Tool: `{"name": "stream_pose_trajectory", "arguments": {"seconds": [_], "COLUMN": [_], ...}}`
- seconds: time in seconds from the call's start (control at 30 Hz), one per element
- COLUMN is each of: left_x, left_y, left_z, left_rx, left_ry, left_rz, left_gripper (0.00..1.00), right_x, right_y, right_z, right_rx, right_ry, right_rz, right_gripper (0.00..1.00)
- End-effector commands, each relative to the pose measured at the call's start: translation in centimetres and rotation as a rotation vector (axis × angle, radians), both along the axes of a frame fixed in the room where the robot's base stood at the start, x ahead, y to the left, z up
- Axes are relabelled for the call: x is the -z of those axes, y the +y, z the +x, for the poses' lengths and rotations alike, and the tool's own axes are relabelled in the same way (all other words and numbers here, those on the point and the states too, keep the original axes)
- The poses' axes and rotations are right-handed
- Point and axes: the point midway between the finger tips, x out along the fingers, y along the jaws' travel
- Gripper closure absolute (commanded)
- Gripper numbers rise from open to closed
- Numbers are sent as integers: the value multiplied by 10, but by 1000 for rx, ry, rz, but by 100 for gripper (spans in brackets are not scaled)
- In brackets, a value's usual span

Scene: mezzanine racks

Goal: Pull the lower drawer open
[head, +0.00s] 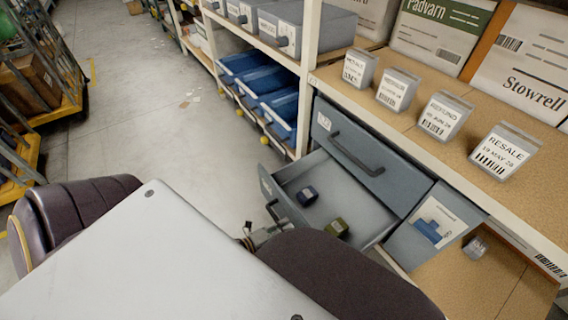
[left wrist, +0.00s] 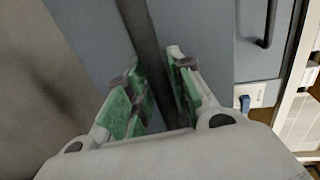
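The lower drawer (head: 268,189) is a grey-blue drawer under the rack shelf, standing well out of its cabinet. Its dark bar handle (head: 272,211) is on the front. Inside lie a small dark blue item (head: 307,196) and an olive item (head: 338,227). My left gripper (head: 262,232) is at this handle, mostly hidden behind my own body. In the left wrist view its green-padded fingers (left wrist: 157,75) are on both sides of the dark handle bar (left wrist: 150,40), closed on it. My right gripper is not in view.
The upper drawer (head: 365,160) above is shut. Label holders (head: 397,89) line the shelf above it. Blue bins (head: 265,80) stand further left. Floor (head: 160,130) is clear to the left; a yellow trolley (head: 60,105) stands beyond.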

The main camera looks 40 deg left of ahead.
Motion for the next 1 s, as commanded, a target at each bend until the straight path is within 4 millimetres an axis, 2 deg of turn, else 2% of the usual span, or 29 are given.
{"name": "stream_pose_trajectory", "arguments": {"seconds": [0.1,0.57,1.0], "left_x": [0,-1,-8], "left_y": [0,1,13], "left_z": [0,-4,-37], "left_rx": [0,0,-1], "left_ry": [0,0,2], "left_rz": [0,-1,-1], "left_gripper": [61,61,61], "right_x": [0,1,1], "right_y": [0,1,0], "right_z": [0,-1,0], "right_rx": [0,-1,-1], "right_ry": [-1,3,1], "right_rz": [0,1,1], "right_gripper": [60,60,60]}}
